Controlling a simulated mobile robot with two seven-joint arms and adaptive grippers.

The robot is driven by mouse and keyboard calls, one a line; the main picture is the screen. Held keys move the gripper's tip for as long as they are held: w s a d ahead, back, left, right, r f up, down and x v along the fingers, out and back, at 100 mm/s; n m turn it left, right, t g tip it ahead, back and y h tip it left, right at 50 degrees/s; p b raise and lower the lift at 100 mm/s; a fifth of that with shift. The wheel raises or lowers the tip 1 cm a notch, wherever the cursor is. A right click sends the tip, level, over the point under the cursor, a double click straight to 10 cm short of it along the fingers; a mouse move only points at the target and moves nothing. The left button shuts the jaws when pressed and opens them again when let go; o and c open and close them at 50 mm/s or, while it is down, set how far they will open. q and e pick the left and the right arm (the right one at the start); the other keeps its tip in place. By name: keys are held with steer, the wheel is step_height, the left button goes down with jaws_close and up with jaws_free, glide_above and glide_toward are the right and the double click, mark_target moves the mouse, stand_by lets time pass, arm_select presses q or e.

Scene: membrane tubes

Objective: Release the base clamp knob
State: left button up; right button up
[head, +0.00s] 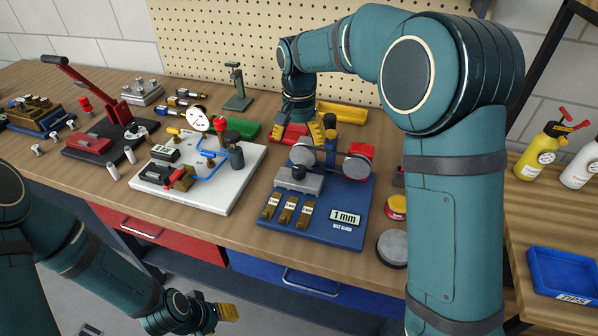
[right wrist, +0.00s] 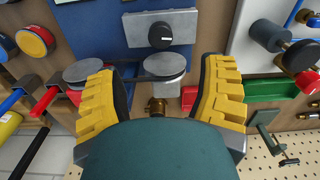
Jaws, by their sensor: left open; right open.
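A blue fixture plate (head: 337,234) carries a grey block (head: 295,185) with a round black knob (head: 298,171) on top. In the right wrist view the black knob (right wrist: 161,36) shows a white mark, beyond my fingertips. My right gripper (head: 302,136) is open over the back of this plate, with yellow fingers apart. In its wrist view, a small brass knob (right wrist: 156,108) sits between the fingers, apart from both; it is hidden in the head view. I cannot tell which knob is the base clamp knob. My left gripper (head: 217,312) is open and empty, low in front of the bench.
Two grey pulleys (right wrist: 165,66) with a belt stand close to my right fingers. A white board (head: 218,192) with gauge and blue tubing lies left of the plate. A red toggle press (head: 108,108) stands further left. My right arm hides part of the bench's right side.

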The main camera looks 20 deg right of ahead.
mark_target(299, 169)
step_height(299, 169, down, 11)
steer(key=shift+w+f+b, duration=0.1)
steer(key=shift+b, duration=1.15)
